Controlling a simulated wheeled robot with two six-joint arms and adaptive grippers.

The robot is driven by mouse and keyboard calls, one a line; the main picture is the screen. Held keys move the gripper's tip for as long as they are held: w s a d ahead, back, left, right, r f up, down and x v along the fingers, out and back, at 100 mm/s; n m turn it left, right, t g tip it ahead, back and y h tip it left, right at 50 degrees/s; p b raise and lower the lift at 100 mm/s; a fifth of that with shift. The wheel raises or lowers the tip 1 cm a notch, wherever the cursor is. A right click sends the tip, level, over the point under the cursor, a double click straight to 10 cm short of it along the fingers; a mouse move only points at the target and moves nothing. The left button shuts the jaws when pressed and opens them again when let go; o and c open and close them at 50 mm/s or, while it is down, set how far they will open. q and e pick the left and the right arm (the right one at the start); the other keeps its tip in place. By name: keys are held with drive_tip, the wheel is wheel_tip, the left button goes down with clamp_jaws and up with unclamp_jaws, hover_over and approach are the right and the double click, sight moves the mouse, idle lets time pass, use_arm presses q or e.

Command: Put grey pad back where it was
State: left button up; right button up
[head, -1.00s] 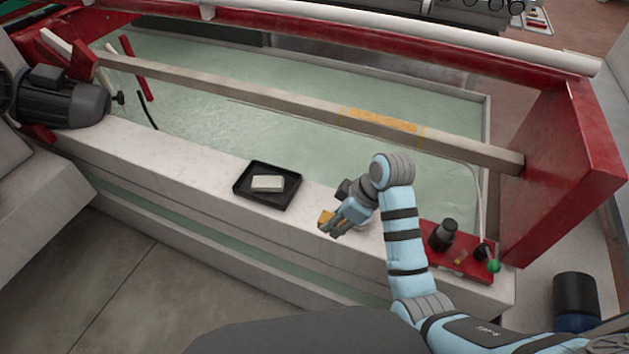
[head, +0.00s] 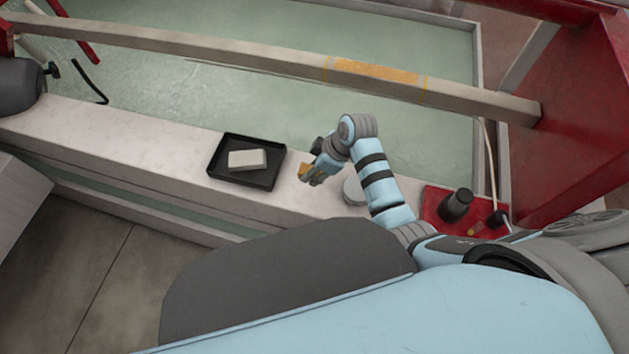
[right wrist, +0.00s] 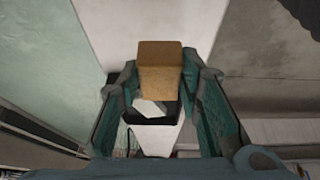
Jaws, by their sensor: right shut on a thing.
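A light grey pad (head: 248,159) lies flat in a black tray (head: 228,179) on the pale ledge of the machine. My right gripper (head: 307,173) is a little to the right of the tray, above the ledge. It is shut on a yellow-brown block (right wrist: 160,68), which shows between the fingers in the right wrist view and is small and partly hidden by the fingers in the head view. My left gripper is not in view.
A pale round disc (head: 353,190) is on the ledge behind my right arm. A red plate (head: 436,203) with a dark knob (head: 455,205) stands further right. A long beam (head: 230,66) crosses behind the ledge. The ledge left of the tray is clear.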

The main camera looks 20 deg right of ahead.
drive_tip(key=f, duration=0.1)
drive_tip(key=w+f, duration=0.1)
drive_tip(key=f, duration=0.1)
drive_tip(key=shift+w+f+b, duration=0.3)
drive_tip(key=shift+f+b, duration=0.05)
drive_tip(key=f, duration=0.2)
drive_tip(key=w+f+b, duration=0.1)
drive_tip(key=shift+f, duration=0.35)
drive_tip(key=shift+s+d+r, duration=0.1)
drive_tip(key=shift+s+r, duration=0.2)
drive_tip(key=shift+s, duration=0.1)
drive_tip(key=shift+f, duration=0.1)
drive_tip(key=o, duration=1.1)
drive_tip(key=shift+f, duration=0.15)
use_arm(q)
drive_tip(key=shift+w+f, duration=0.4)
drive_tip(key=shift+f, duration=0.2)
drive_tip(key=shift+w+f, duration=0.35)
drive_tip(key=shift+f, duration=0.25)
